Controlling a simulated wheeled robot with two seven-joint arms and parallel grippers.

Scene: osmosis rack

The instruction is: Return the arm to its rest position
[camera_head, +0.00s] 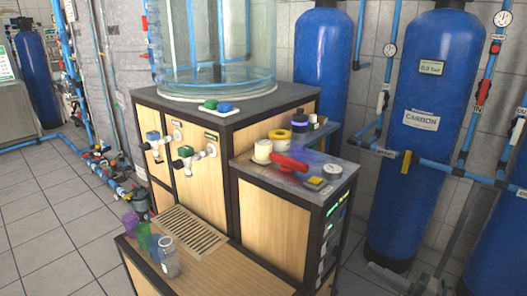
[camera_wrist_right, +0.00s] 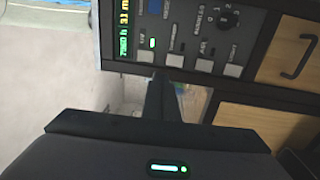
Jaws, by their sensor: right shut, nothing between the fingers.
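My right gripper (camera_wrist_right: 161,80) shows in the wrist view as two dark fingers pressed together, with nothing between them. Its fingertips point at a dark control panel (camera_wrist_right: 178,48) with a green display, several buttons and a knob; I cannot tell how far apart they are. In the head view I cannot make out either gripper clearly. My left arm does not show.
A wooden cabinet (camera_head: 207,195) carries a clear tank (camera_head: 218,50) and taps. A grey side counter (camera_head: 250,172) holds a red item (camera_head: 288,162) and small objects. Cups and a jar (camera_head: 169,258) stand on a low shelf. Blue tanks (camera_head: 408,190) and pipes stand right. Floor (camera_head: 55,215) is clear at left.

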